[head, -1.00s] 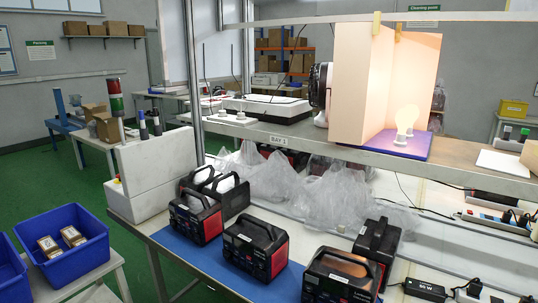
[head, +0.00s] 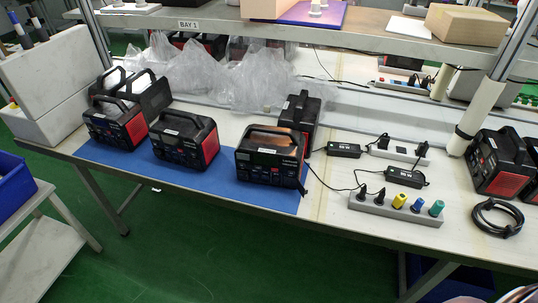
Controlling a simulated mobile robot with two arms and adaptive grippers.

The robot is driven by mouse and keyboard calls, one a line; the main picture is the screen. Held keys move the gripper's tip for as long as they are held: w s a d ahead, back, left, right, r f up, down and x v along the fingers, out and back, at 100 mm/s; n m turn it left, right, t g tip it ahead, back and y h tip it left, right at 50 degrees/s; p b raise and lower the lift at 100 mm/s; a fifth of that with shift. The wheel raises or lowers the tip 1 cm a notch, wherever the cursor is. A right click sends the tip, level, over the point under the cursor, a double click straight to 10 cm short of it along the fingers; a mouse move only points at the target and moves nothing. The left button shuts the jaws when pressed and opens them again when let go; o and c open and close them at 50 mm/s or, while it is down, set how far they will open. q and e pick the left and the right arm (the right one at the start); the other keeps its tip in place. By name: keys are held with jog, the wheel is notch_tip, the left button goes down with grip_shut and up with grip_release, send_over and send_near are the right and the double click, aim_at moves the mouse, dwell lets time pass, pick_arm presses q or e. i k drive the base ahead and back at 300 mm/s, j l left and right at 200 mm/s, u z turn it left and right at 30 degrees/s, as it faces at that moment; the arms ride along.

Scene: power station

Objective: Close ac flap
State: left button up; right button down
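Three black and red power stations stand in a row on the blue mat (head: 215,187): a left one (head: 113,127), a middle one (head: 186,139) and a right one (head: 270,158). The right one's top looks brownish, and a black cable lies beside its right side. Another black unit (head: 299,112) stands behind it, and others stand behind the left one. The front panels are too small to tell where an AC flap is or whether it is open. Neither of my grippers is in view.
More power stations (head: 500,165) stand at the right by a pale post. Black adapters (head: 404,178), a grey power strip (head: 395,208) with coloured plugs and a coiled cable (head: 497,218) lie on the bench. Clear plastic bags (head: 245,80) lie behind the mat.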

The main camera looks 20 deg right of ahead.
aim_at(302, 189)
jog(key=l+u, duration=0.1)
jog(key=l, duration=0.35)
jog(key=k+l+u, duration=0.15)
jog(key=l, duration=0.25)
jog(key=k+l+u, duration=0.1)
jog(key=l, duration=0.3)
jog(key=k+l+u, duration=0.15)
jog(key=l, duration=0.3)
jog(key=k+l+u, duration=0.1)
jog(key=l, duration=0.25)
jog(key=k+l+u, duration=0.1)
jog(key=l, duration=0.3)
jog(key=k+l+u, duration=0.15)
jog(key=i+z, duration=0.2)
jog(key=z, duration=0.15)
jog(key=i+j+z, duration=0.15)
jog(key=z, duration=0.2)
